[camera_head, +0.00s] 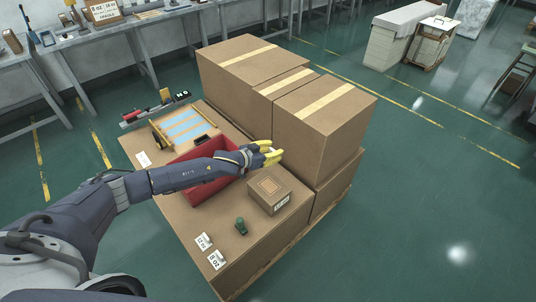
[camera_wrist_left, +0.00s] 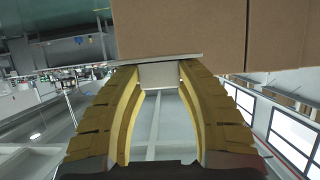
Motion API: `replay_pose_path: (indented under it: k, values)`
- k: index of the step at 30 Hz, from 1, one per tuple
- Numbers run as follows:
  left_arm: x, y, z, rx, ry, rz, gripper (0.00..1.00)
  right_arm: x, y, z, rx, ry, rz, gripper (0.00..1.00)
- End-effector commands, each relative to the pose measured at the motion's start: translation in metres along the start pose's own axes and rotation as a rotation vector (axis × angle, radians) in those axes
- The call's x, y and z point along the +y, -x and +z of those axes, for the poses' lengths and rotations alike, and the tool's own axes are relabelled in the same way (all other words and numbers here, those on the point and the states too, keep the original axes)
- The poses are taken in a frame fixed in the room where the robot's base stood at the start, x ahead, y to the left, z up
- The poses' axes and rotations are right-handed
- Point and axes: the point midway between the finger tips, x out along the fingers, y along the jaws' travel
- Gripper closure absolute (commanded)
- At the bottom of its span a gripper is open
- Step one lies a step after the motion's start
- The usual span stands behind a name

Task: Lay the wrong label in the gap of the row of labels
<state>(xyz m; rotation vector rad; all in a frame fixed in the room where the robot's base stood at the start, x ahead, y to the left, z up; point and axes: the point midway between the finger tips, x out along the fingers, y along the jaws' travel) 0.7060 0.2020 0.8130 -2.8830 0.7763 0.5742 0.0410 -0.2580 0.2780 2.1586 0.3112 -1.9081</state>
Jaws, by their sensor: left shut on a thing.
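My left gripper (camera_head: 268,152), with yellow fingers, is above the stack of cartons' near side and the red bin, beside the large cartons. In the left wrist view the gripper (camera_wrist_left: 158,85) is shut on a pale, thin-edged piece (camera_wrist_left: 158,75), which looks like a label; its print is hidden. White labels lie along the left edge of the brown work surface: one at the far end (camera_head: 142,159), and two near the front, one (camera_head: 204,241) and another (camera_head: 217,260). A bare stretch lies between the far one and the front two. My right gripper is out of view.
A red bin (camera_head: 200,192) lies partly under my left arm. A small labelled box (camera_head: 270,188) and a green object (camera_head: 241,226) stand nearer the front. Tall cartons (camera_head: 325,120) rise at the back right. A yellow-framed tray (camera_head: 185,127) sits at the far left.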

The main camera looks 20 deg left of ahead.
Motion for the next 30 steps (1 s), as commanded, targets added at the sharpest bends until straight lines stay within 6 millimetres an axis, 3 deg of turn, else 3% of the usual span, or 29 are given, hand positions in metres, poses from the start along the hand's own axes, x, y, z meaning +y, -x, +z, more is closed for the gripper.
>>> replay_pose_path:
  k: [4, 8, 18, 24, 30]
  values:
    - [0.000, 0.004, -0.007, 0.000, -0.001, 0.000, 0.78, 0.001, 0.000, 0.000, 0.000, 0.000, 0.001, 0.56]
    - [0.004, 0.006, 0.001, -0.003, 0.002, 0.001, 0.78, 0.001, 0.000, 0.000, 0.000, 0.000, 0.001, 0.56]
    - [0.048, 0.012, 0.068, -0.002, 0.015, -0.010, 0.78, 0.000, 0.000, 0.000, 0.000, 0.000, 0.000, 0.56]
    - [0.072, 0.021, 0.094, -0.001, 0.042, -0.077, 0.78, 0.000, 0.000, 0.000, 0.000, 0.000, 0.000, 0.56]
    - [0.072, 0.039, 0.115, -0.002, 0.087, -0.187, 0.78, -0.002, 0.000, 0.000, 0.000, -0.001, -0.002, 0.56]
